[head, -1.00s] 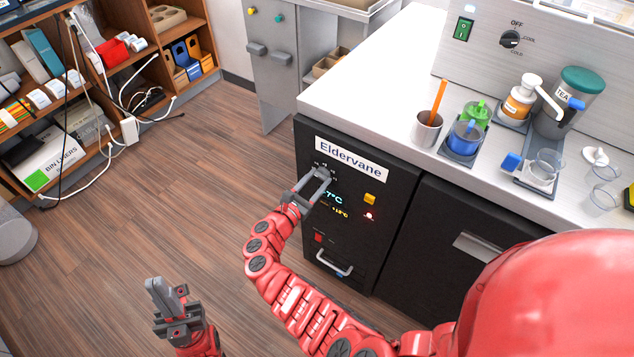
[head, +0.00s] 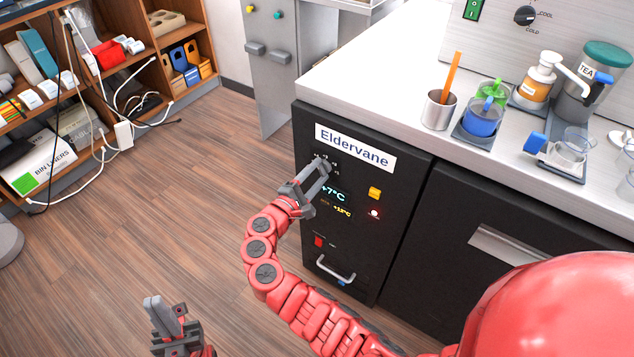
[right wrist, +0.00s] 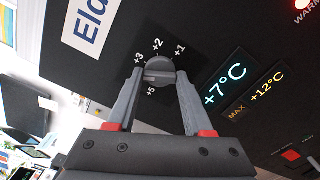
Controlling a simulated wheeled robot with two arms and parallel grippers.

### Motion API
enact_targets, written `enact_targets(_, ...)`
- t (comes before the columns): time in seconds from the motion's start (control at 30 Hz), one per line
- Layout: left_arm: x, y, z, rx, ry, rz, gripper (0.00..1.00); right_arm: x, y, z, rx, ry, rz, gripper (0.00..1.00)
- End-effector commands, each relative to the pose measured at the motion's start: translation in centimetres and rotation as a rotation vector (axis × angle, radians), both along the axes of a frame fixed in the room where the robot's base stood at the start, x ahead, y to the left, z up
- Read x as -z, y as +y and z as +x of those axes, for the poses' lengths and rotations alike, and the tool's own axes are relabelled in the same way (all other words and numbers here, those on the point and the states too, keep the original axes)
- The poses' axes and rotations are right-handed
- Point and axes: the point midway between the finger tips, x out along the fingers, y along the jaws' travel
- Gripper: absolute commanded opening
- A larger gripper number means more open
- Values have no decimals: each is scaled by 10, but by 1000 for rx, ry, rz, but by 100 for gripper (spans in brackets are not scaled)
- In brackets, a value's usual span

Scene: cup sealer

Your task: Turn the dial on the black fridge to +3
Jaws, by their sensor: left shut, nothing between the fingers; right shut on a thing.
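The black fridge (head: 350,240) bears an "Eldervane" label and stands under the white counter. Its round grey dial (right wrist: 160,71) shows in the right wrist view, with marks +1, +2, +3 and +5 around it. I cannot tell clearly which mark the dial points at. My right gripper (head: 322,163) is at the fridge's front, just below the label. In the right wrist view its fingertips (right wrist: 160,76) are shut on the dial, one on each side; they hide part of the scale. My left gripper (head: 163,312) is shut and empty, low over the floor at the left.
The fridge display (head: 334,194) reads +7°C, with MAX +12°C below it. A yellow button (head: 375,193), a red switch (head: 318,241) and a handle (head: 336,270) are on the same front. The counter (head: 400,75) overhangs above.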

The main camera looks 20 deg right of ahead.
Motion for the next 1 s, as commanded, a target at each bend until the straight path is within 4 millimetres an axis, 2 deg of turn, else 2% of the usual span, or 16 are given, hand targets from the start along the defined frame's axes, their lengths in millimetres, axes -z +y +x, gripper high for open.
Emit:
enact_targets(0.03, 14, 0, 0, 0, 0, 0, 0, 7, 0, 0, -1, -37, 26, 0)
enact_targets(0.4, 53, 0, 0, 0, 0, 0, 0, 5, 0, 0, 2, -256, 200, 0)
enact_targets(0.7, 67, 0, 0, 0, 0, 0, 0, 2, 0, 0, 2, -344, 269, 0)
enact_targets(1.0, 69, 0, 0, 0, 0, 0, 0, 0, 0, 0, 1, -365, 286, 0)
